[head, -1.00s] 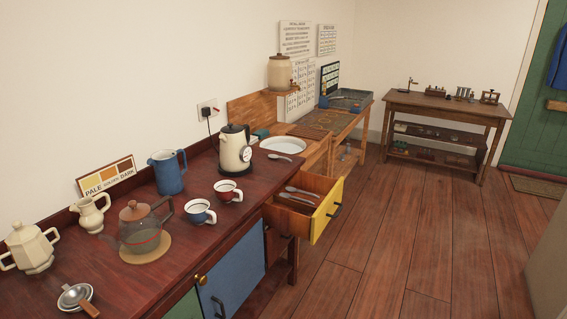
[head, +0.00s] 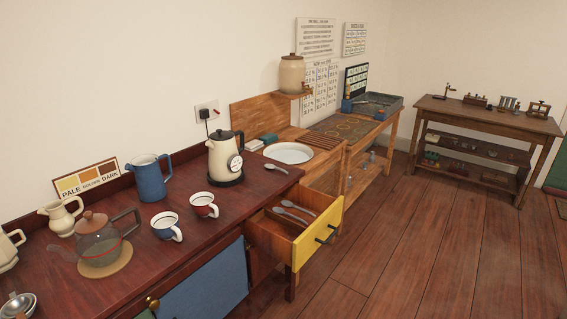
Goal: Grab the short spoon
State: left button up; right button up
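Two metal spoons lie in the open yellow-fronted drawer (head: 301,248): an upper one (head: 298,208) and a lower one (head: 290,215). A third spoon (head: 276,168) lies on the dark red countertop, to the right of the cream kettle (head: 225,158). At this size I cannot tell for sure which spoon is the short one. Neither of my grippers is in view.
A blue jug (head: 149,178), a blue cup (head: 166,226), a red cup (head: 204,205) and a glass teapot (head: 98,241) stand on the counter. A white plate (head: 288,153) sits beyond the kettle. The wooden floor (head: 400,250) right of the drawer is clear.

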aim_at(271, 165)
jog(key=i+l+u, duration=0.1)
jog(key=l, duration=0.35)
jog(key=i+l+u, duration=0.1)
jog(key=l, duration=0.4)
jog(key=i+l, duration=0.25)
jog(key=l, duration=0.25)
jog(key=i+l+u, duration=0.15)
jog(key=l, duration=0.3)
jog(key=i+l+u, duration=0.1)
jog(key=l, duration=0.4)
jog(key=l+u, duration=0.1)
jog(key=l, duration=0.4)
jog(key=i, duration=0.05)
